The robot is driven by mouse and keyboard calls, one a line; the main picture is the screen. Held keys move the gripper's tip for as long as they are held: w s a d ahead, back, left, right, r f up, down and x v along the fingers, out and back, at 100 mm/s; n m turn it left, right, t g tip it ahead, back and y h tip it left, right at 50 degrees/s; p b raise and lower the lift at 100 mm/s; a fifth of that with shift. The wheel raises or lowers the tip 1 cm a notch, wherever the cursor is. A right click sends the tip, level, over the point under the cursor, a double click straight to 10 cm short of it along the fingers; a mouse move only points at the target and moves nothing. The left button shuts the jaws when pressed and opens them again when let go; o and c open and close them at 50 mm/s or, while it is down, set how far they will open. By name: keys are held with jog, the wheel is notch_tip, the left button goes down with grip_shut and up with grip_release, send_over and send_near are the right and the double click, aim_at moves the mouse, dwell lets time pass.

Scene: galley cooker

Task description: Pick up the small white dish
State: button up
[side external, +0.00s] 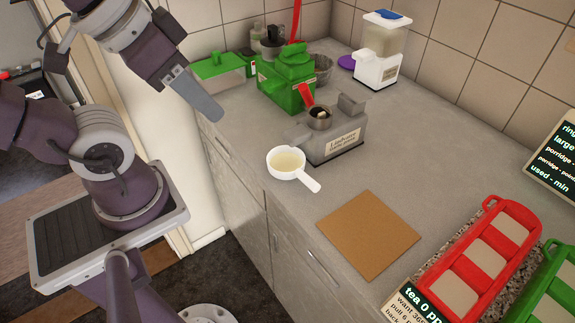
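The small white dish (307,182) sits upright on the grey counter near its front edge. It is round, with a short handle pointing to the lower right, and its inside looks cream-coloured. My gripper (213,113) is above and to the left of the dish, near the counter's front edge and clearly apart from it. Its fingers show as one grey-blue flat shape from this side, so the gap between them is hidden. I see nothing held in it.
A grey labelled cooker (338,143) with a small pot (319,118) stands just behind the dish. A green machine (286,80) is farther back. A brown board (369,235) lies to the right, before red trays (481,260). Counter between dish and board is bare.

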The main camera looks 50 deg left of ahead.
jog(key=m+g+y, duration=0.2)
jog(key=m+y, duration=1.1)
jog(key=m, duration=0.7)
send_near(269, 159)
jog(key=shift+a+r, duration=0.15)
jog(key=shift+a, duration=0.1)
jog(key=shift+w+a+f, duration=0.1)
jog(key=shift+w+f, duration=0.1)
jog(key=shift+f, duration=0.15)
jog(key=x, duration=0.6)
jog(key=shift+a+f, duration=0.15)
jog(key=shift+a, duration=0.2)
grip_shut()
